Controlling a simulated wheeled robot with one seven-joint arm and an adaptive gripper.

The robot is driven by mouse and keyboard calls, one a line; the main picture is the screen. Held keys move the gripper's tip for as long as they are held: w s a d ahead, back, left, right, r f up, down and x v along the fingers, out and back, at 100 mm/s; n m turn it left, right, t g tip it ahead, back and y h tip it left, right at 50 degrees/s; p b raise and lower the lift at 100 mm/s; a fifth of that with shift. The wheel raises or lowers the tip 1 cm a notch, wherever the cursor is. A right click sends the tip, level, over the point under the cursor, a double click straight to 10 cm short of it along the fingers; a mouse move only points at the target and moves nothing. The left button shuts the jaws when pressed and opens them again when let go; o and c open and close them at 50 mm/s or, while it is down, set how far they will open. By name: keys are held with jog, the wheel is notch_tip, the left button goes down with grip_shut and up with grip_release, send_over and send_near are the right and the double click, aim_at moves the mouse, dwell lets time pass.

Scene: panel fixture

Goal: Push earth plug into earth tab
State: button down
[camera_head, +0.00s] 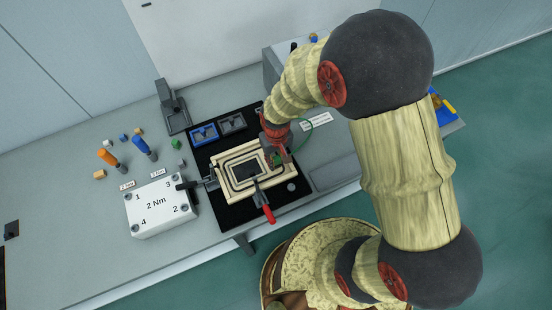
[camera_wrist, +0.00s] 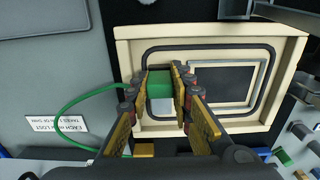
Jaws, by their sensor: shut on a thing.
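My gripper (camera_wrist: 168,92) is shut on the green earth plug (camera_wrist: 160,80), with a finger on either side of it. A pale grey block-like part (camera_wrist: 161,106) shows just below the green body between the fingers. A green cable (camera_wrist: 78,98) loops out to the left from the plug's area. The plug is over the left part of the cream panel frame (camera_wrist: 134,66). I cannot make out the earth tab or whether the plug touches it. In the head view my gripper (camera_head: 274,152) is at the right end of the cream frame (camera_head: 225,160), with the green cable (camera_head: 309,130) beside it.
A red-handled clamp (camera_head: 267,213) stands at the frame's front edge, and another dark clamp (camera_head: 210,182) at its left. Blue (camera_head: 203,133) and grey trays lie behind on the black mat (camera_head: 240,213). A white 2 Nm box (camera_head: 158,205) and screwdrivers stand at the left.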

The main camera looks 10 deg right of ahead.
aim_at(276, 158)
jog(key=shift+f, duration=0.15)
jog(key=c, duration=1.6)
grip_release()
jog(key=shift+o, duration=0.5)
notch_tip(276, 158, up, 12)
jog(key=shift+s, duration=0.1)
